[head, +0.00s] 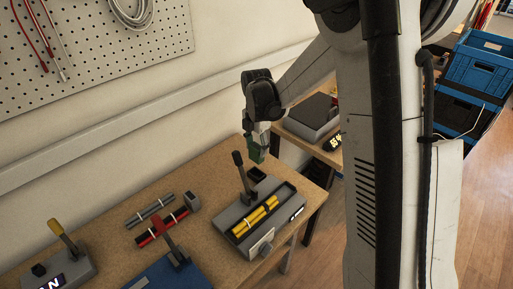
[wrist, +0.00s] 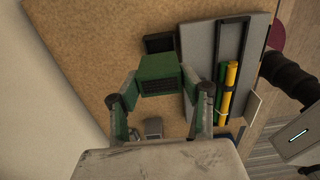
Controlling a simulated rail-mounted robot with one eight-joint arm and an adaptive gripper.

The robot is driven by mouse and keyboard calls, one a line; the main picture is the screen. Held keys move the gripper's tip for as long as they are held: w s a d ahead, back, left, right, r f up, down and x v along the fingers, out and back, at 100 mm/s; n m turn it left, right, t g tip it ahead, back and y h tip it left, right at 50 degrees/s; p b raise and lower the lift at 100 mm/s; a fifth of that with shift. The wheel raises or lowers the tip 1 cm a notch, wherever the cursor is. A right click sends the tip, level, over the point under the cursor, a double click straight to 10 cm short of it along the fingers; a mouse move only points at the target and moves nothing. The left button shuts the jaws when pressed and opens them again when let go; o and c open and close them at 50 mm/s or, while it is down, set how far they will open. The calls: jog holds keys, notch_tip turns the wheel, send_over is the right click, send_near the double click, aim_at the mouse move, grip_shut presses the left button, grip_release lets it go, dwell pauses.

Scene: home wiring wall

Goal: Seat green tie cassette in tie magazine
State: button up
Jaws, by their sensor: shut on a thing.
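The green tie cassette (wrist: 158,68) is a block with a dark ribbed face, held between the two fingers of my gripper (wrist: 160,88) in the wrist view. In the head view my gripper (head: 259,131) points down, with the cassette (head: 256,151) below it, above the back end of a grey tying unit (head: 233,214). A dark square opening (head: 257,174) at that end looks like the tie magazine. A dark square (wrist: 158,43) also shows just beyond the cassette in the wrist view. The cassette appears apart from it; the exact gap cannot be told.
A black lever (head: 242,172) stands up from the unit beside the opening. Red rods (head: 160,227), grey rods (head: 150,210) and a yellow-tipped lever (head: 61,235) are further left on the wooden bench (head: 110,225).

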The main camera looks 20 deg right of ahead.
aim_at(256, 159)
jog(key=shift+f+b, duration=2.25)
jog(key=shift+f, duration=0.65)
jog(key=shift+b, duration=0.55)
jog(key=shift+f+b, duration=1.5)
jog(key=shift+f, duration=0.3)
jog(key=o, duration=1.2)
jog(key=shift+o, duration=0.2)
jog(key=shift+r, duration=0.2)
notch_tip(256, 159, up, 12)
jog(key=shift+f, duration=0.1)
